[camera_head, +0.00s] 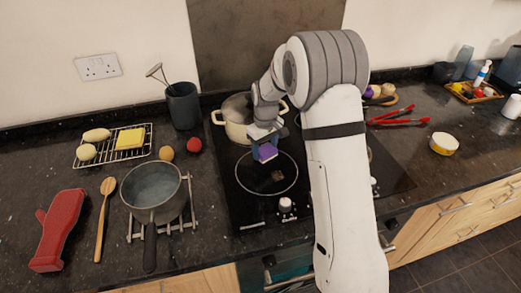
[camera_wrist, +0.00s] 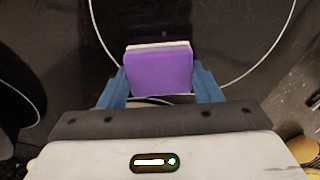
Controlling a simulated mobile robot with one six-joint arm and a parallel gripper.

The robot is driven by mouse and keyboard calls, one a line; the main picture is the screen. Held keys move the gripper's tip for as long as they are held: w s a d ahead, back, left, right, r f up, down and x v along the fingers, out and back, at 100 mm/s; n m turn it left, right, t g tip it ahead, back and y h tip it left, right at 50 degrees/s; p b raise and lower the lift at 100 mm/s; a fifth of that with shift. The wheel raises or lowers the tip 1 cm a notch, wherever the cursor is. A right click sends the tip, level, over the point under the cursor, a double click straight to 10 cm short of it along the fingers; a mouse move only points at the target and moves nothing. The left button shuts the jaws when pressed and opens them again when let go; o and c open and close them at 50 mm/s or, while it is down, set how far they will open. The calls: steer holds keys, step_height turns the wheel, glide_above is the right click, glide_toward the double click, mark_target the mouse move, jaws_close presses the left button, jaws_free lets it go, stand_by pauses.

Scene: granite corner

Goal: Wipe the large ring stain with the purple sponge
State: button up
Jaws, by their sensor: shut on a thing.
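A small brownish patch (camera_head: 277,177) shows inside the circle, just in front of the sponge. I cannot tell whether the patch or the circle is the large ring stain. Whether the sponge touches the hob is unclear.
A cream pot (camera_head: 236,120) stands on the hob behind my gripper. A grey saucepan (camera_head: 153,193) sits on a rack at left, near a wooden spoon (camera_head: 104,215) and red oven mitt (camera_head: 58,230). A hob knob (camera_head: 286,205) is in front. Red tongs (camera_head: 400,121) lie right.

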mark_target(270, 166)
steer(key=shift+d, duration=0.2)
steer(key=shift+s+d+f+b, duration=0.15)
steer(key=shift+s+b, duration=0.15)
steer(key=shift+s, duration=0.55)
steer(key=shift+s+d+b, duration=0.1)
steer(key=shift+s+b, duration=0.15)
steer(key=shift+s, duration=0.55)
steer(key=shift+s+d+f+b, duration=0.15)
steer(key=shift+s+b, duration=0.15)
steer(key=shift+s, duration=0.55)
steer(key=shift+s+d+r+b, duration=0.1)
steer(key=shift+s+d+b, duration=0.15)
steer(key=shift+s, duration=0.9)
steer(key=shift+s+d+r+b, duration=0.15)
steer(key=shift+s+d+b, duration=0.1)
steer(key=shift+s, duration=0.9)
steer(key=shift+s+d+r+b, duration=0.15)
steer(key=shift+s+d, duration=0.1)
steer(key=shift+s, duration=0.9)
steer(key=shift+r, duration=0.1)
steer(key=shift+r+p, duration=2.1)
steer(key=shift+r, duration=0.8)
step_height(270, 166, up, 3)
steer(key=shift+p, duration=1)
